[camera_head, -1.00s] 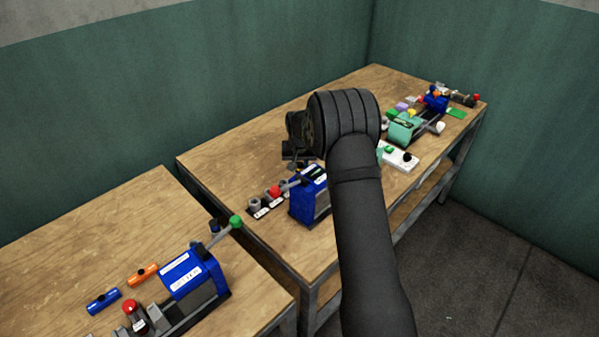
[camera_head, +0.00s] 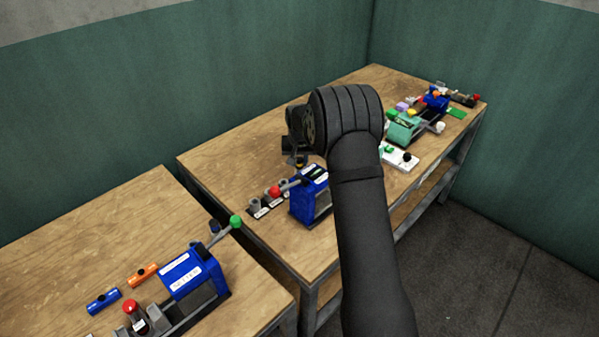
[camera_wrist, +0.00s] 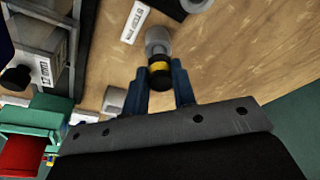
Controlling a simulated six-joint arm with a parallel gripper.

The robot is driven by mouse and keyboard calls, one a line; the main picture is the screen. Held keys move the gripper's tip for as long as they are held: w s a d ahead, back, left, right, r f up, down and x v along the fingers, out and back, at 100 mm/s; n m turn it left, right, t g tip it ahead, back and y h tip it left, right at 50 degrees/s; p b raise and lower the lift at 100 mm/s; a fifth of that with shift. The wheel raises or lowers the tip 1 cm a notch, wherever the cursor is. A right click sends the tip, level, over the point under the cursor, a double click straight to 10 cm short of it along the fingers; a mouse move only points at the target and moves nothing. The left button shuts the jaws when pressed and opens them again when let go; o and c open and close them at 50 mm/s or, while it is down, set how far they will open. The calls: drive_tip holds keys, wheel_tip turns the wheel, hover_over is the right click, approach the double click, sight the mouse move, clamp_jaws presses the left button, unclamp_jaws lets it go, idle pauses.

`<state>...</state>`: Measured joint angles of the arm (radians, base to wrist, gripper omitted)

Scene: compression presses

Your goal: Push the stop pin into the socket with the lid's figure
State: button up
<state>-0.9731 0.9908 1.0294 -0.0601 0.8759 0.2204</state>
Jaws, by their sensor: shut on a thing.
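The stop pin (camera_wrist: 159,70) shows a black head with a yellow band in the wrist view. My gripper (camera_wrist: 161,75) is shut on it between two blue fingers. A grey cylinder (camera_wrist: 157,40) lies directly beyond the pin; I cannot tell whether it is a socket or the pin's shaft. Another grey socket (camera_wrist: 115,100) stands lower left. In the head view my gripper (camera_head: 299,161) is above the table behind the blue press (camera_head: 309,198), partly hidden by my arm. Grey sockets (camera_head: 254,203) with white labels stand left of that press. The lid's figure is too small to read.
The blue press's lever has a red knob (camera_head: 275,191) close to the sockets. Another blue press (camera_head: 190,275) is on the nearer table. The table's back left is clear.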

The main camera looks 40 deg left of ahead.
sight(300, 161)
drive_tip(key=shift+r, duration=1.15)
drive_tip(key=shift+r, duration=1.9)
drive_tip(key=s+r, duration=0.1)
drive_tip(key=s, duration=0.6)
drive_tip(key=shift+s+r, duration=0.35)
drive_tip(key=shift+r, duration=0.05)
drive_tip(key=shift+f, duration=2.9)
clamp_jaws()
drive_tip(key=shift+f, duration=2)
